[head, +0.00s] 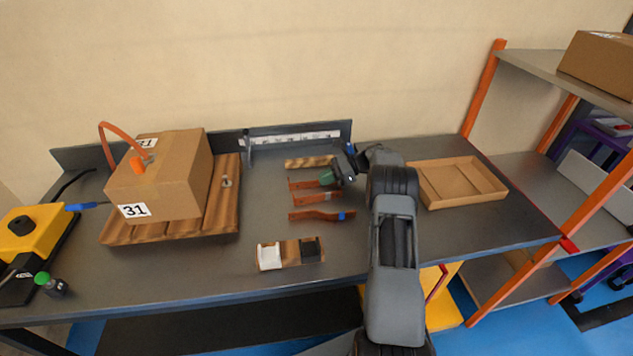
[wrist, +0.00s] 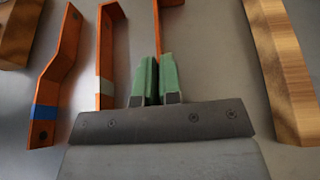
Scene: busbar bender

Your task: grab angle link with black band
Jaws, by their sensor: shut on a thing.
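My gripper (wrist: 158,80) has green fingers, shut on the near end of a copper angle link (wrist: 157,22) in the wrist view. The link runs away from the fingers and bends at its far end. Any band on it is hidden by the fingers. In the head view my gripper (head: 328,178) is at the right end of this link (head: 299,184), the rearmost of three copper links. Beside it lies another angle link (wrist: 107,35) with a pale band. An offset link (wrist: 58,75) with a blue band lies farther left in the wrist view.
A wooden strip (head: 308,162) lies behind the links. A wooden block (head: 290,262) with a white and a black piece lies in front. A box marked 31 (head: 160,180) stands left on slatted wood. An open cardboard tray (head: 455,200) sits right, beside orange-framed shelves.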

